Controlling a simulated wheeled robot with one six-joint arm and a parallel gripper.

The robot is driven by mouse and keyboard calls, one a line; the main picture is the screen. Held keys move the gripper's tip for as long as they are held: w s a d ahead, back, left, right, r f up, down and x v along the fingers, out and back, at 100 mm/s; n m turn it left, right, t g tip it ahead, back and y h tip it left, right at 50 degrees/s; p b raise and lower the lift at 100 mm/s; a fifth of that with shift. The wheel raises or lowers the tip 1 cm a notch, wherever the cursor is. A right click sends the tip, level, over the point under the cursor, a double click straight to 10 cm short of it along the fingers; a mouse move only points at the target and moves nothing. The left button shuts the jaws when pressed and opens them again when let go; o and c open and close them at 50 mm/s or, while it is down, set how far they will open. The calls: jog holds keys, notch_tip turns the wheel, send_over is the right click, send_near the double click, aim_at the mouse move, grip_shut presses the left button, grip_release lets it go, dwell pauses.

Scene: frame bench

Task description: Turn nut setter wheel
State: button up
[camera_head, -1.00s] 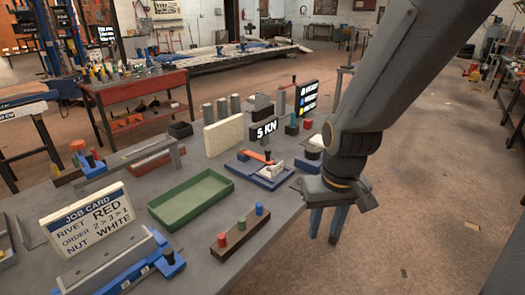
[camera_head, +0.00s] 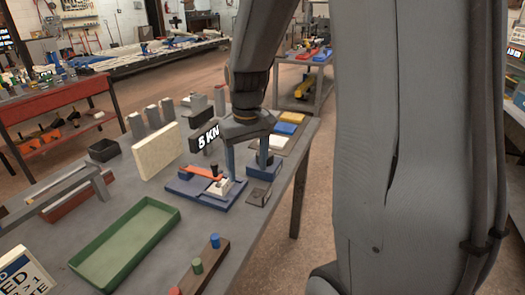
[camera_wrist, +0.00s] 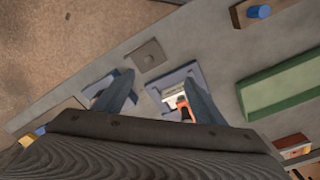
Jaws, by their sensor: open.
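My gripper (camera_head: 247,165) is open, fingers pointing down over the right end of the bench. A blue box (camera_head: 262,171) is by the other finger, partly covered. I cannot make out the nut setter wheel for sure; the gripper hides part of this area.
A 5 KN display (camera_head: 207,137) stands close behind the gripper. A flat plate (camera_head: 258,193) lies near the bench edge. Yellow, blue and white pads (camera_head: 290,117) lie behind.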

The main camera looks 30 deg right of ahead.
jog(key=shift+g, duration=0.4)
jog(key=w+d+r, duration=0.1)
jog(key=w+d, duration=0.2)
jog(key=w+d+r, duration=0.1)
jog(key=w+d, duration=0.3)
jog(key=w+d+r+b, duration=0.1)
jog(key=w+d, duration=0.2)
jog(key=shift+w+d, duration=0.25)
jog(key=shift+d, duration=0.15)
jog(key=shift+w+d+f, duration=0.1)
jog(key=shift+d, duration=0.05)
jog(key=shift+f+p, duration=0.85)
jog(key=shift+f, duration=2.75)
jog(key=c, duration=1.1)
jog(key=shift+o, duration=0.2)
